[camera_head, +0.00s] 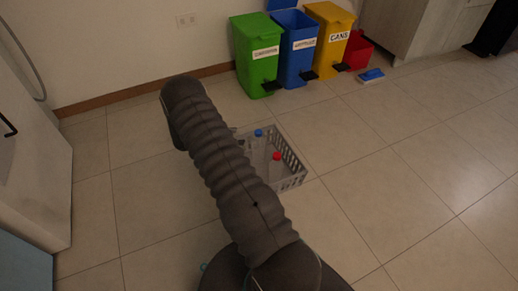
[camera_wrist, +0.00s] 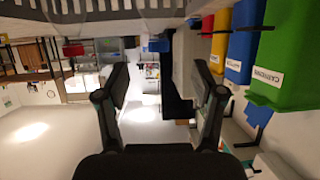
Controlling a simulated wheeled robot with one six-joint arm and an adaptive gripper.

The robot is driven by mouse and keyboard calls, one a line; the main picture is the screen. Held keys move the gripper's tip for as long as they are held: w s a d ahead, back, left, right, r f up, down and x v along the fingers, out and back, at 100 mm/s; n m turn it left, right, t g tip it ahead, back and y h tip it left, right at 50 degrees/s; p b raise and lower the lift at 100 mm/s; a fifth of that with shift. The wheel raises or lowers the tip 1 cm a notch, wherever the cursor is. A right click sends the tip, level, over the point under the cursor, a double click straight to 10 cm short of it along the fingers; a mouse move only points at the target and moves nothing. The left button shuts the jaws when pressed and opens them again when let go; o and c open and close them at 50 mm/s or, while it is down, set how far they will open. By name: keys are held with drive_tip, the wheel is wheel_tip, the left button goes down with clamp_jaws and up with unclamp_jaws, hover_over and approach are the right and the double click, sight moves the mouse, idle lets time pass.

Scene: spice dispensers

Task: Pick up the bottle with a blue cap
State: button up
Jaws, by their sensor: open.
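A clear bottle with a blue cap (camera_head: 258,133) stands in a grey slotted crate (camera_head: 292,181) on the floor in the head view. A second bottle with a red cap (camera_head: 277,156) is in the same crate, in front and to the right. My dark arm covers the crate's left part. My gripper (camera_wrist: 160,76) shows in the wrist view with its two fingers wide apart and nothing between them. It is hidden behind my arm in the head view.
Green (camera_head: 256,55), blue (camera_head: 297,45) and yellow (camera_head: 331,38) bins stand along the back wall, with a red bin (camera_head: 357,50) beside them. A small blue-and-white object (camera_head: 371,76) lies on the floor. A white cabinet (camera_head: 35,150) is at left. The tiled floor at right is clear.

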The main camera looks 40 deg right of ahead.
sight(259, 135)
drive_tip(key=x, duration=1.1)
drive_tip(key=shift+s+d+f+b, duration=0.1)
drive_tip(key=shift+s+d+b, duration=0.1)
drive_tip(key=shift+b, duration=0.2)
drive_tip(key=c, duration=1.2)
